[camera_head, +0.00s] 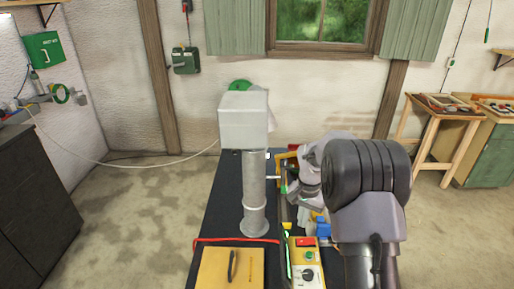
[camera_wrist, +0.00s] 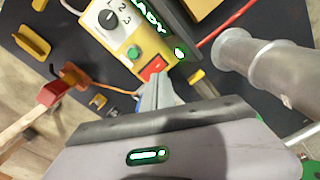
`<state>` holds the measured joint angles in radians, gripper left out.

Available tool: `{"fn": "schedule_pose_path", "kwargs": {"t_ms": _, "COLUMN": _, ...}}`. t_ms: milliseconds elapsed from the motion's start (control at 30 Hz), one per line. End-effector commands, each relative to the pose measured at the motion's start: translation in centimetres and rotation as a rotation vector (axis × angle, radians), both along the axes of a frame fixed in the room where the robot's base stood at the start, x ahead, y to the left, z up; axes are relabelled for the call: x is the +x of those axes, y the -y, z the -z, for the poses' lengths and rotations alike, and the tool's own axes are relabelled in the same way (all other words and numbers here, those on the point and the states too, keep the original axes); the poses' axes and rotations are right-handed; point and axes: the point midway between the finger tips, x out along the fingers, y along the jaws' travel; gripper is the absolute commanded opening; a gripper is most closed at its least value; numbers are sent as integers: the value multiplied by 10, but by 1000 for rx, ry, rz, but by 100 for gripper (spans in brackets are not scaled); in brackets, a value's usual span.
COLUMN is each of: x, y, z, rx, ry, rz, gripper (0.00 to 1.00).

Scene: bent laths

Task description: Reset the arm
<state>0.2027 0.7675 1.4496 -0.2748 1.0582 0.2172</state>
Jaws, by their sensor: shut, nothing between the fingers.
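My gripper (camera_wrist: 158,92) shows in the wrist view as grey fingers closed together, with nothing between them. The fingers point toward the yellow control box, close to its red switch in the picture; I cannot tell the gap. In the head view my arm bends over the right side of the dark table (camera_head: 219,207), and its thick dark joint hides part of the table. The fingertips are not clear there. The yellow control box (camera_head: 306,275) carries a dial, a red switch and a green button. It also shows in the wrist view (camera_wrist: 128,38), with a lit green display.
A grey metal column (camera_head: 254,190) with a flanged foot stands on the table, with a pale box (camera_head: 243,120) at its top. Blue items (camera_head: 322,228) sit beside my arm. Floor left of the table is clear.

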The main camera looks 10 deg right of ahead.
Motion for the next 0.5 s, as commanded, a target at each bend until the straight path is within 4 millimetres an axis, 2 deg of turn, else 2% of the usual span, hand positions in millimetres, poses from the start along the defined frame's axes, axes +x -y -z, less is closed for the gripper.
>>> {"fn": "schedule_pose_path", "kwargs": {"t_ms": 67, "x": -14, "y": -18, "z": -37, "rx": 5, "ry": 59, "rz": -30, "gripper": 0}}
{"fn": "schedule_pose_path", "kwargs": {"t_ms": 133, "x": -43, "y": -41, "z": -78, "rx": 14, "ry": 124, "rz": -70, "gripper": 0}}
{"fn": "schedule_pose_path", "kwargs": {"t_ms": 200, "x": -82, "y": -65, "z": -112, "rx": 24, "ry": 192, "rz": -113, "gripper": 0}}
{"fn": "schedule_pose_path", "kwargs": {"t_ms": 267, "x": -120, "y": -84, "z": -131, "rx": 34, "ry": 250, "rz": -150, "gripper": 0}}
{"fn": "schedule_pose_path", "kwargs": {"t_ms": 300, "x": -147, "y": -95, "z": -140, "rx": 40, "ry": 290, "rz": -173, "gripper": 0}}
{"fn": "schedule_pose_path", "kwargs": {"t_ms": 367, "x": -187, "y": -111, "z": -145, "rx": 48, "ry": 347, "rz": -210, "gripper": 0}}
{"fn": "schedule_pose_path", "kwargs": {"t_ms": 400, "x": -212, "y": -119, "z": -144, "rx": 55, "ry": 382, "rz": -231, "gripper": 0}}
{"fn": "schedule_pose_path", "kwargs": {"t_ms": 500, "x": -263, "y": -135, "z": -133, "rx": 67, "ry": 454, "rz": -278, "gripper": 0}}
